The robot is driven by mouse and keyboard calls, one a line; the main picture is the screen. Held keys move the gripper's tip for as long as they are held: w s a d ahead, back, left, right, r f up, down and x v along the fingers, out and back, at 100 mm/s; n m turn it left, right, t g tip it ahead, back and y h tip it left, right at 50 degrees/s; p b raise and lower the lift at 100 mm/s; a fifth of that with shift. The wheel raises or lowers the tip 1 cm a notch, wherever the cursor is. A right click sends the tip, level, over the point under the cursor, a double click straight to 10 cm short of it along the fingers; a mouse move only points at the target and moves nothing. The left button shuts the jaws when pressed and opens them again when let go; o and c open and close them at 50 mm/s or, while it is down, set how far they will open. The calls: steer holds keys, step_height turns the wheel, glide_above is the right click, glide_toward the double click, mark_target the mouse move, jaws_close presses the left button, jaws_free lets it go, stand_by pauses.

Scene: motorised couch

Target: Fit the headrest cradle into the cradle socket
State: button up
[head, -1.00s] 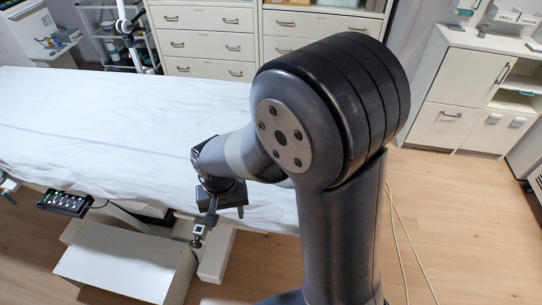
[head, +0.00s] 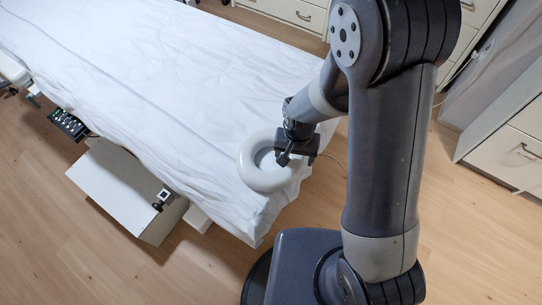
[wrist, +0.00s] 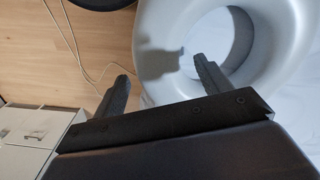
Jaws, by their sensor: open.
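The headrest cradle (head: 267,186), a thick pale ring, is at the near end of the white-sheeted couch (head: 150,70) in the head view. My gripper (head: 284,159) is at the ring's right side, pointing down. In the wrist view the ring (wrist: 270,80) fills the upper right. My open gripper (wrist: 158,72) has its right finger in front of the ring's hole and its left finger over the floor, outside the ring. The ring's wall shows beyond and between the fingers, and contact cannot be told. I cannot make out the cradle socket.
A white base box (head: 125,190) stands under the couch, with a small bracket bearing a square tag (head: 163,195) beside it. A dark control panel (head: 68,125) hangs at the couch's side. White cabinets (head: 505,140) stand right. Wood floor lies open at lower left.

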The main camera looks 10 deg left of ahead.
steer(key=shift+f, duration=0.9)
steer(key=shift+c, duration=0.3)
steer(key=c, duration=1.2)
steer(key=shift+c, duration=0.4)
steer(key=shift+a+r, duration=0.1)
steer(key=shift+r, duration=0.1)
